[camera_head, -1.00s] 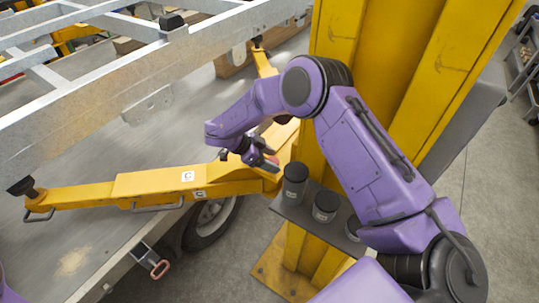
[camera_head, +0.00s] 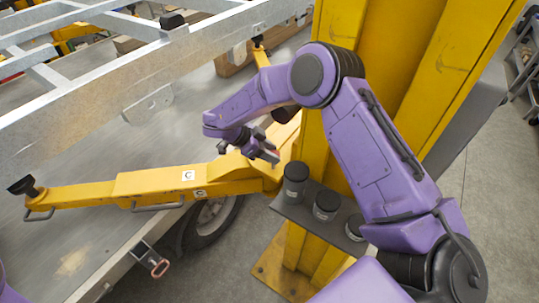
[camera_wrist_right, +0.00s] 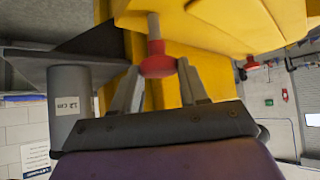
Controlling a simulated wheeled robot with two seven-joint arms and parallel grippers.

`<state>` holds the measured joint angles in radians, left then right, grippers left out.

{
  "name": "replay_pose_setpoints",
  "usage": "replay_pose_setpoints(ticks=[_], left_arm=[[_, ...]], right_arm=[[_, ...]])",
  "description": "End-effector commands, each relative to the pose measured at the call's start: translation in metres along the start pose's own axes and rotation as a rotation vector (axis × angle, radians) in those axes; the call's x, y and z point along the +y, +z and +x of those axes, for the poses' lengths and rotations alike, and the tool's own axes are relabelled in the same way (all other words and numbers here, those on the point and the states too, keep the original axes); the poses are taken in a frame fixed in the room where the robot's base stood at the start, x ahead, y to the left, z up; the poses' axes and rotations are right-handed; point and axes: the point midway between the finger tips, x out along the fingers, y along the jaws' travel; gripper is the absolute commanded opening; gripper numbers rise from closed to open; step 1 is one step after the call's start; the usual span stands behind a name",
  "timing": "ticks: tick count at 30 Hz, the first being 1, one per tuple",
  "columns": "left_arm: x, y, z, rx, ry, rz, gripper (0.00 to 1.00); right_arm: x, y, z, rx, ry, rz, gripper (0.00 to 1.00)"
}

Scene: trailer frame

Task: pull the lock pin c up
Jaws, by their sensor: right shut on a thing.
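The lock pin (camera_wrist_right: 157,60) has a round red knob and a pale shaft that runs up into yellow steel in the right wrist view. My right gripper (camera_wrist_right: 158,70) has its two fingers shut on this knob, one on each side. In the head view my right gripper (camera_head: 268,153) is beside the yellow post, over the inner end of the yellow lift arm (camera_head: 150,185) marked C. The knob cannot be made out clearly there. My left gripper is out of view.
A grey shelf (camera_head: 285,210) with several dark cylinders (camera_head: 296,183) is fixed to the yellow post (camera_head: 390,60) just below my right gripper. A cylinder marked 12 cm (camera_wrist_right: 68,103) stands close beside it. Another red knob (camera_wrist_right: 250,62) hangs to the right. A trailer frame (camera_head: 110,85) lies to the left.

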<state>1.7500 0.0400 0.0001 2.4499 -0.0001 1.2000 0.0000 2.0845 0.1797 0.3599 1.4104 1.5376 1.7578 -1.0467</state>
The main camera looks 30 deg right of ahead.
Motion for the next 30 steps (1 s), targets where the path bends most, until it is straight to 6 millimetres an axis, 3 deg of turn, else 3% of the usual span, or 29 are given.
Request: replay_pose_setpoints(ticks=[3, 4, 6, 14, 17, 24, 30], left_arm=[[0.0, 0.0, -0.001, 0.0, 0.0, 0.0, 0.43], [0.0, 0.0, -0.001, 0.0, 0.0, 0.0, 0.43], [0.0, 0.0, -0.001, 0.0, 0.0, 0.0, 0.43], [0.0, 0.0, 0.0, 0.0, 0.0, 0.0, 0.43], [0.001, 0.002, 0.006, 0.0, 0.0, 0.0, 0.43], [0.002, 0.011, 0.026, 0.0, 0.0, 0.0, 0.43], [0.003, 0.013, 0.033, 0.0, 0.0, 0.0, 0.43]], right_arm=[[-0.003, -0.003, -0.002, 0.0, -0.008, 0.007, 0.0], [-0.003, -0.003, -0.002, 0.0, -0.008, 0.007, 0.53], [-0.003, -0.002, -0.002, 0.0, -0.007, 0.006, 0.67], [-0.002, -0.001, -0.002, 0.0, -0.006, 0.005, 0.67], [-0.003, 0.001, -0.011, -0.001, -0.009, 0.007, 0.67], [-0.002, 0.002, -0.066, -0.001, -0.013, 0.009, 0.67], [-0.001, -0.001, -0.1, 0.0, -0.009, 0.009, 0.67]])
